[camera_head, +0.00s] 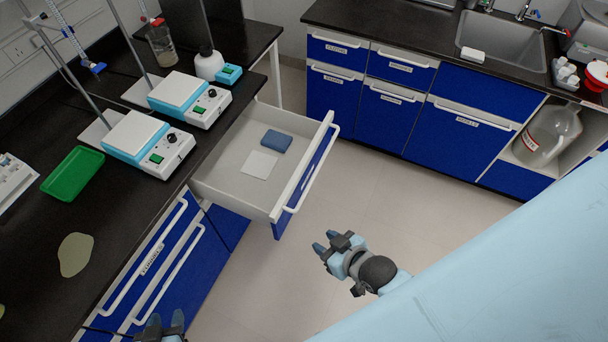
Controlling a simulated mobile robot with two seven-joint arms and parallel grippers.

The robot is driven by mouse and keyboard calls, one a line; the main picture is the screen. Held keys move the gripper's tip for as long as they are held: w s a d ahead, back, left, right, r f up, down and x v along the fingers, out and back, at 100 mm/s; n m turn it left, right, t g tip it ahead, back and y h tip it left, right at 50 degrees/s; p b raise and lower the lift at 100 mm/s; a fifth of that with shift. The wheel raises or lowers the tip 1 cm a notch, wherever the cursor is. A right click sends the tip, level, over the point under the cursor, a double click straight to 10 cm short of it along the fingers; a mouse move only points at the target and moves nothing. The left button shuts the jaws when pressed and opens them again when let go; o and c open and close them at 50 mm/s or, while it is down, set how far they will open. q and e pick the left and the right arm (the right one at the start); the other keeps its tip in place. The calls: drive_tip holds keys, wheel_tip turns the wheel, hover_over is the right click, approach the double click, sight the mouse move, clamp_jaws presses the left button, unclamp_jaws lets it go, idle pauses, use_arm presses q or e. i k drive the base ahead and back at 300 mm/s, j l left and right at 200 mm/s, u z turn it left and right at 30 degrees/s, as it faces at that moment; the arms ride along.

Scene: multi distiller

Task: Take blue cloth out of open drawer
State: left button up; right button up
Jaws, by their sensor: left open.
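The blue cloth (276,142) lies folded in the open drawer (222,176), toward its far side. A white folded cloth or sheet (258,165) lies beside it in the same drawer. My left gripper (165,321) is at the bottom edge, mostly cut off by the frame, with its fingertips apart. It is in front of the closed blue drawers, away from the cloth. My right gripper (325,241) is over the floor, to the right of and below the open drawer. Its blue fingertips look apart and nothing shows between them.
The drawer front (305,172) with its white handle juts into the aisle. Two hotplate stirrers (150,143) (190,98) stand on the black bench above it, with a green tray (73,173) to the left. Blue cabinets (385,116) and a sink (500,43) are across the clear floor.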

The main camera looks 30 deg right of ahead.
sight(275, 139)
drive_tip(key=i+l, duration=0.1)
drive_tip(key=l, duration=0.3)
drive_tip(key=i+l+z, duration=0.15)
drive_tip(key=l, duration=0.6)
drive_tip(key=i+l+z, duration=0.1)
drive_tip(key=l, duration=0.3)
drive_tip(key=i+l, duration=0.25)
drive_tip(key=i+l+z, duration=0.1)
drive_tip(key=i+l, duration=0.15)
drive_tip(key=i, duration=0.2)
